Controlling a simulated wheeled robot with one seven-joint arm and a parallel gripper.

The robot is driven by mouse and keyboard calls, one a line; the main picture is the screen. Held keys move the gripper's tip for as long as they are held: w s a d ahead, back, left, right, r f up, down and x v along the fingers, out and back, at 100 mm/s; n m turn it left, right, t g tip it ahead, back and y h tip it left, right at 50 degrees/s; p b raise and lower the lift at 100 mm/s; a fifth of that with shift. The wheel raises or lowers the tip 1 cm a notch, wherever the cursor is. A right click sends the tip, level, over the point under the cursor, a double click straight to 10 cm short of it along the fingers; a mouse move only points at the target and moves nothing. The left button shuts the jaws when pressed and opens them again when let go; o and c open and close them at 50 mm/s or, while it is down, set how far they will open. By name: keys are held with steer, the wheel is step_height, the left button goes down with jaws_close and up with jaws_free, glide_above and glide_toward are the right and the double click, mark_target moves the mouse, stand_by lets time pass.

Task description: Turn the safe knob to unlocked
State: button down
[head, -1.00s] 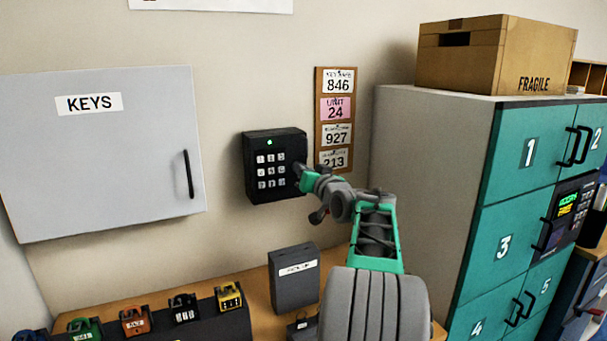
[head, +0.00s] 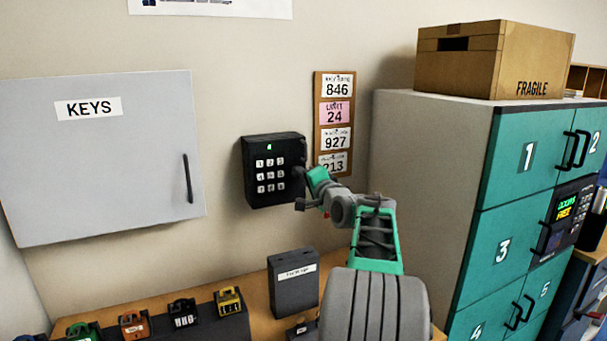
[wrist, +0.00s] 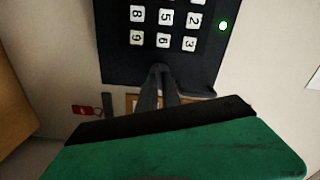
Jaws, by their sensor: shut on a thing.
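The safe (head: 262,190) is a small black box on the wall with white number keys and a lit green light. Its keys and light also show in the wrist view (wrist: 205,62), turned on their side. My gripper (head: 299,173) is at the right edge of the safe, its fingers close together. In the wrist view my gripper (wrist: 159,72) meets the safe's dark edge, shut on what seems to be the knob. The knob itself is mostly hidden by the fingers, so its angle cannot be told.
A grey KEYS cabinet (head: 110,180) hangs to the left. A board of number cards (head: 320,125) is just right of the safe. Below are a grey box (head: 293,283) and several coloured padlocks on a dark rack (head: 235,325). Teal lockers (head: 500,215) stand at right.

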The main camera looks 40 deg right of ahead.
steer(key=m+p, duration=0.1)
steer(key=m, duration=0.2)
steer(key=shift+m, duration=0.4)
stand_by(0.4)
steer(key=c, duration=1.5)
jaws_free()
steer(key=shift+c, duration=0.2)
steer(key=b+v, duration=0.2)
steer(key=v, duration=0.5)
steer(key=shift+s, duration=0.35)
steer(key=shift+a, duration=0.15)
